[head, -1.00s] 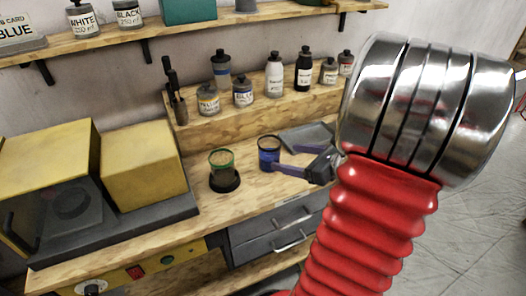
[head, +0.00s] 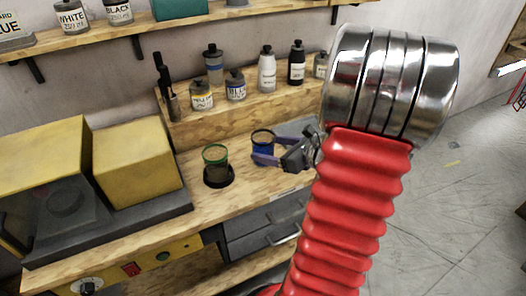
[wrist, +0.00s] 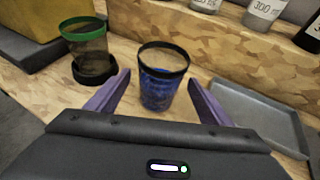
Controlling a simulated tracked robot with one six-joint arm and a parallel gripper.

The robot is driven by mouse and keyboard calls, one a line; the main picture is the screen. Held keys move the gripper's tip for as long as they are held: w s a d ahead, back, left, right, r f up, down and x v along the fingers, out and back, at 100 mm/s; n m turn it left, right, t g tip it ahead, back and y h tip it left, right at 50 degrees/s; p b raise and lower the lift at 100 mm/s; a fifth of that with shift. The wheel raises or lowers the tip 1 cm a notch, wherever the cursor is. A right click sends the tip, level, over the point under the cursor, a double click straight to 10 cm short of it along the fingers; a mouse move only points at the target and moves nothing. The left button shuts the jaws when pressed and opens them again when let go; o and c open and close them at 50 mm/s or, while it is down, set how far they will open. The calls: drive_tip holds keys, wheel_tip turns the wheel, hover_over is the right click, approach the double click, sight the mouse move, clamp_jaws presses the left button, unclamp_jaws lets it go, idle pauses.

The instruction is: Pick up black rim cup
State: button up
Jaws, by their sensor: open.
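The black rim cup (head: 263,147) is clear with blue contents and stands upright on the wooden bench. In the wrist view the black rim cup (wrist: 162,80) sits ahead of my gripper, around the middle of the gap between the fingers. My gripper (head: 272,150) is open, with its purple fingers on either side of the cup in the head view. In the wrist view my gripper (wrist: 153,97) shows its fingertips level with the cup's lower part; I cannot tell whether either finger touches it.
A green rim cup (head: 215,160) stands in a black round holder (head: 219,177) to the left. A grey tray (wrist: 262,115) lies close on the right. Behind, a wooden step (head: 250,106) carries several bottles. A yellow box (head: 130,160) is further left.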

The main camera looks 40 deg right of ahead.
drive_tip(key=shift+x, duration=1.1)
drive_tip(key=shift+x, duration=2.55)
drive_tip(key=shift+c, duration=0.3)
drive_tip(key=shift+r, duration=0.1)
drive_tip(key=c, duration=1.3)
drive_tip(key=shift+o, duration=0.2)
drive_tip(key=shift+r, duration=0.1)
wheel_tip(320, 180, up, 10)
drive_tip(key=shift+f, duration=0.1)
